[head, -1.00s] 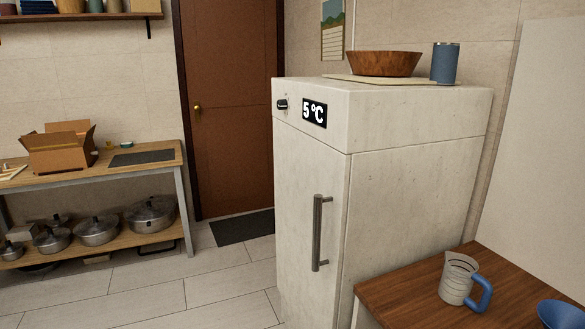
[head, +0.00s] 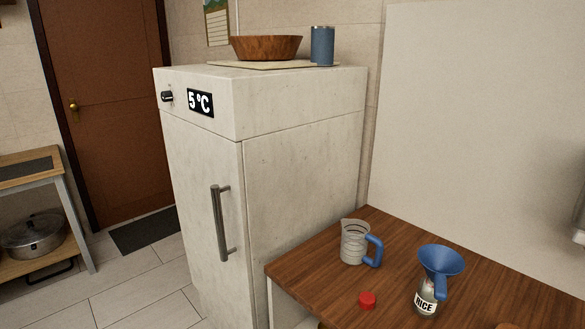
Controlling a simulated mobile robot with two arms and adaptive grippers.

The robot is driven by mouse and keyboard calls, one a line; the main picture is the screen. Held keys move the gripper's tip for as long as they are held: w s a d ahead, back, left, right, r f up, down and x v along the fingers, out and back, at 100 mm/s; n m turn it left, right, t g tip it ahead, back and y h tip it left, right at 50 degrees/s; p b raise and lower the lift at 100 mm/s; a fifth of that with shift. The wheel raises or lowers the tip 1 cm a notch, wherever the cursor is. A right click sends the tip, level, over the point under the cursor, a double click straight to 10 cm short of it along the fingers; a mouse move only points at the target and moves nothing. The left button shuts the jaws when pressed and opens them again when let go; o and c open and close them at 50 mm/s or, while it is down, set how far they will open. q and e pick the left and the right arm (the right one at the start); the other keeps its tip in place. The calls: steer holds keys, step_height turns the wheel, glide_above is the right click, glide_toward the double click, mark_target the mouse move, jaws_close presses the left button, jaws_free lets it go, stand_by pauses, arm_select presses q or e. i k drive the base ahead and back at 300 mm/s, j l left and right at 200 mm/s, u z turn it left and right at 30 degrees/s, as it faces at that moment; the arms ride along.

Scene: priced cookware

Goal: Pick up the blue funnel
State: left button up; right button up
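The blue funnel (head: 441,262) is at the lower right of the head view, on the wooden table. It sits upright in the mouth of a clear jar (head: 427,302) labelled RICE, its wide cone facing up. The jar's contents are hard to make out. Neither of my grippers shows in the head view, so their state cannot be seen.
A clear measuring cup (head: 354,243) with a blue handle stands left of the funnel. A red cap (head: 367,300) lies in front of it. The wooden table (head: 316,270) adjoins a tall white fridge (head: 300,170); a pale wall rises behind.

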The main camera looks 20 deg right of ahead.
mark_target(441, 262)
steer(key=z, duration=2.1)
